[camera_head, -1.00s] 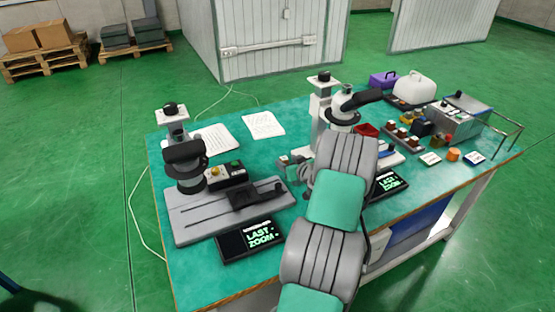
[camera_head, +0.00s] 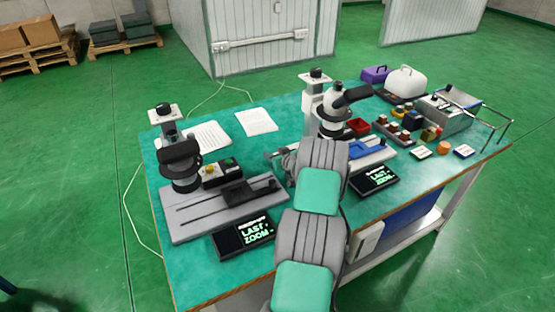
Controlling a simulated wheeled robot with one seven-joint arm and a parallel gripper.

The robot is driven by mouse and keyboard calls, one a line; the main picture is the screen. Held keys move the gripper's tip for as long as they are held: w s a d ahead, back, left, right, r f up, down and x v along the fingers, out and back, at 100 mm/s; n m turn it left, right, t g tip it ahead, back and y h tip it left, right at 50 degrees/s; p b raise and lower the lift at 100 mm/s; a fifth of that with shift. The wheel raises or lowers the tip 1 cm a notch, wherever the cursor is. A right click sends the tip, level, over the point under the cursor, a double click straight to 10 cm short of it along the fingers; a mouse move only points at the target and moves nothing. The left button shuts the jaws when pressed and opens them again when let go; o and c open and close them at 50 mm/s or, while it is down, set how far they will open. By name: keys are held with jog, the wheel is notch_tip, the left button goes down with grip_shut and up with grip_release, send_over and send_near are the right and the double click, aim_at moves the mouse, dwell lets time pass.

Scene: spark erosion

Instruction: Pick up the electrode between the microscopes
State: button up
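Two microscopes stand on a teal-topped table (camera_head: 300,245). The left microscope (camera_head: 180,165) is above a grey slotted base plate (camera_head: 190,222). The right microscope (camera_head: 333,112) stands farther back, right of the middle.
Two display units (camera_head: 245,238) (camera_head: 375,180) lie near the front edge. White sheets (camera_head: 257,121) lie at the back.

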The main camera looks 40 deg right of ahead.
grip_shut()
jog(key=shift+r, duration=0.1)
dwell(0.5)
